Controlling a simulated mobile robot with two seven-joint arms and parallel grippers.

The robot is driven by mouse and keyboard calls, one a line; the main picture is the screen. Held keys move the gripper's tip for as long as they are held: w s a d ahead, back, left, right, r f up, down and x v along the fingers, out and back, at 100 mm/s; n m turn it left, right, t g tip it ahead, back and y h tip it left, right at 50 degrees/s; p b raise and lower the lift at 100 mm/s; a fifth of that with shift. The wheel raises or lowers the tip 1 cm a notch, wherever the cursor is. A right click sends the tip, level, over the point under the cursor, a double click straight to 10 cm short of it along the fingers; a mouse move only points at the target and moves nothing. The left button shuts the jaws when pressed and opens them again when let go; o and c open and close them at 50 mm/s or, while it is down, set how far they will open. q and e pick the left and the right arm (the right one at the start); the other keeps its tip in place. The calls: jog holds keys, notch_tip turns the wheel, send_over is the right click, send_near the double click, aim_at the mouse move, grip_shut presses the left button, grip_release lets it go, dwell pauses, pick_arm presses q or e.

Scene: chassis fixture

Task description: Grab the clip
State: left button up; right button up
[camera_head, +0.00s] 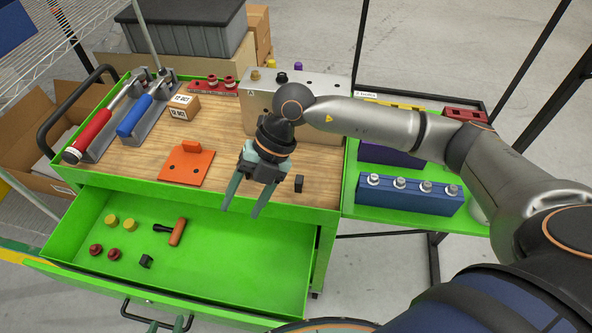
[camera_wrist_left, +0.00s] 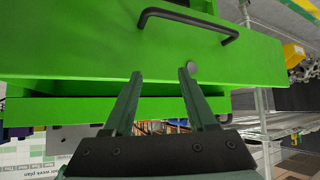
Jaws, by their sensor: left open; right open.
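No part is labelled as the clip, and I cannot tell which one it is. Small black pieces show in the head view: one (camera_head: 299,184) on the wooden top, just right of my right gripper, and one (camera_head: 146,261) in the open green drawer. My right gripper (camera_head: 241,212) is open and empty, pointing down over the cart's front edge. My left gripper (camera_head: 168,327) shows only partly at the bottom, by the drawer handle (camera_head: 157,314). In the left wrist view my left gripper (camera_wrist_left: 160,72) is open and empty, facing the green drawer front (camera_wrist_left: 100,45).
The drawer (camera_head: 215,270) also holds red and yellow knobs and an orange-handled tool (camera_head: 177,232). An orange bracket (camera_head: 187,167), a small box (camera_head: 184,106), red and blue tools and a metal block (camera_head: 325,88) stand on top. A blue block (camera_head: 408,197) sits right.

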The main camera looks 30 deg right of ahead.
jog(key=w+d+r+m+t+h+p, duration=0.1)
jog(key=w+d+m+h, duration=0.35)
jog(key=d, duration=1.05)
jog(key=n+h, duration=0.2)
send_over(298, 183)
jog(key=shift+m, duration=0.25)
jog(key=f, duration=0.6)
jog(key=shift+s+d+f+p, duration=0.1)
jog(key=shift+s+d+p, duration=0.15)
jog(key=shift+d+p, duration=0.1)
jog(key=shift+w+a+f+p, duration=0.1)
jog(key=shift+a+f+p, duration=0.1)
jog(key=shift+f, duration=1.3)
jog(key=shift+w+a+f+p, duration=0.1)
jog(key=shift+a+f, duration=0.05)
jog(key=shift+f, duration=1.3)
pick_arm(q)
jog(key=shift+s+d, duration=0.15)
jog(key=shift+s, duration=0.7)
pick_arm(e)
jog(key=shift+c, duration=0.3)
grip_shut()
